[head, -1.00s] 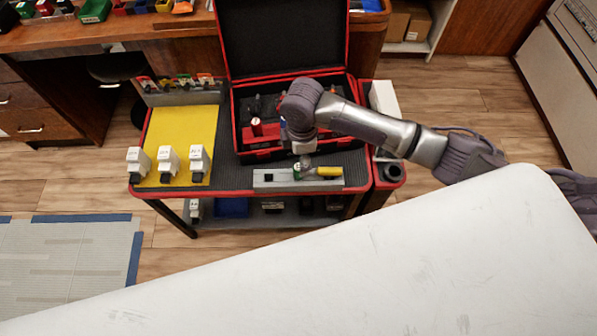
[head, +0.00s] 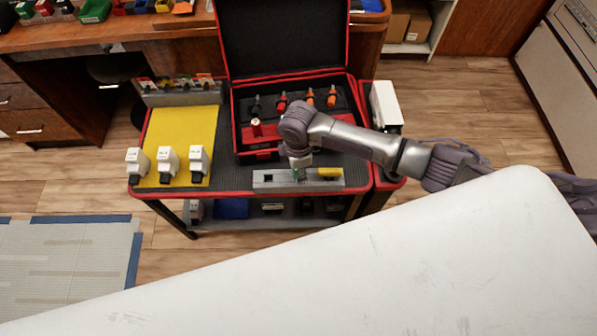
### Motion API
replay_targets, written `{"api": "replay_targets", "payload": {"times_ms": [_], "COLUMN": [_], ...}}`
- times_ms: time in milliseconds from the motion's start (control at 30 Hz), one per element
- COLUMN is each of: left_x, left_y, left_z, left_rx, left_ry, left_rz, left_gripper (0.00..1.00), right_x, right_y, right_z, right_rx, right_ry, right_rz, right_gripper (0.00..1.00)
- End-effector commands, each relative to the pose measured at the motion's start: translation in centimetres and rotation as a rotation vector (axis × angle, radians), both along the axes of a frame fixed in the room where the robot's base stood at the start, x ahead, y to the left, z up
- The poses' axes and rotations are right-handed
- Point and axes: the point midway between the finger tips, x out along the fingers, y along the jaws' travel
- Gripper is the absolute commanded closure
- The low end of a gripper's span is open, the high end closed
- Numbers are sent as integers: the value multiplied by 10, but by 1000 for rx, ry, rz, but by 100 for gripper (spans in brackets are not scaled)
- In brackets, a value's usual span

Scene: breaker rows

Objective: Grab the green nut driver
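The green nut driver (head: 299,174) shows as a small green patch at the grey rack (head: 265,179) on the cart's front edge. Most of it is hidden by my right gripper (head: 298,165), which points down right over it. The fingers are too small and covered to tell whether they are open, or whether they touch the driver. My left gripper is not in view.
A yellow-handled tool (head: 329,172) lies on the rack just right of the green driver. An open black-and-red case (head: 242,140) behind holds several black, red and orange drivers. White breakers (head: 167,160) stand on a yellow mat (head: 185,130) at left.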

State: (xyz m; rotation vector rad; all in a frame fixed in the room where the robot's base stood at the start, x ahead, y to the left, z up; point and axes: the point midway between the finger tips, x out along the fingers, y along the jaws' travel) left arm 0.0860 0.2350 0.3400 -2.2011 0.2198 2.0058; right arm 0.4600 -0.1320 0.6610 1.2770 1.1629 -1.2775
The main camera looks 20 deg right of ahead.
Motion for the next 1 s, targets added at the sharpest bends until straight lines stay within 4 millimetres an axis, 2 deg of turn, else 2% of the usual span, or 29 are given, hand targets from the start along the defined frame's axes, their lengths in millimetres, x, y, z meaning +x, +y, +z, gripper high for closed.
{"api": "replay_targets", "payload": {"times_ms": [33, 233, 267, 567, 1000], "left_x": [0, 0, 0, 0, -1], "left_y": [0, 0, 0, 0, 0], "left_z": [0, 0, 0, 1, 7], "left_rx": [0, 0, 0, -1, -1], "left_ry": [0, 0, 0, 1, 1], "left_rz": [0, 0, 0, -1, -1], "left_gripper": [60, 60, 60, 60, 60], "right_x": [0, 0, 0, 1, 1], "right_y": [0, 0, 0, 0, 0], "right_z": [0, 0, 0, 6, 85], "right_rx": [0, 0, 0, 1, 3], "right_ry": [0, 0, 0, -1, -2], "right_rz": [0, 0, 0, 0, 0], "right_gripper": [65, 99, 100, 100, 100]}}
